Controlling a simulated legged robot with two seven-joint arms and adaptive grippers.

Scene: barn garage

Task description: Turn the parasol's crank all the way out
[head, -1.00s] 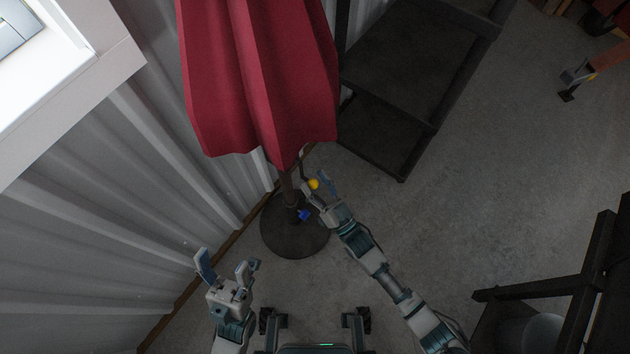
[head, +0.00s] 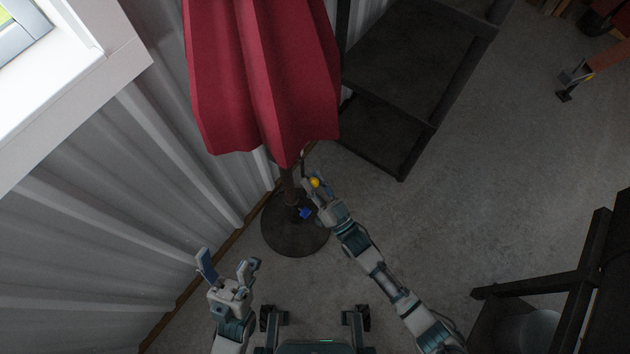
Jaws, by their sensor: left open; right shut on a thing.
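The closed red parasol (head: 262,80) hangs over its dark pole (head: 288,190), which stands in a round dark base (head: 290,238). A yellow crank knob (head: 315,182) shows just right of the pole, below the cloth. My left gripper (head: 228,262) is open and empty, left of the base and near the wall.
A dark metal shelf (head: 395,75) stands right of the parasol. A corrugated white wall (head: 110,190) runs along the left, with a window (head: 40,60) above. A dark frame (head: 560,285) stands at the lower right. Grey floor (head: 480,200) is clear between shelf and frame.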

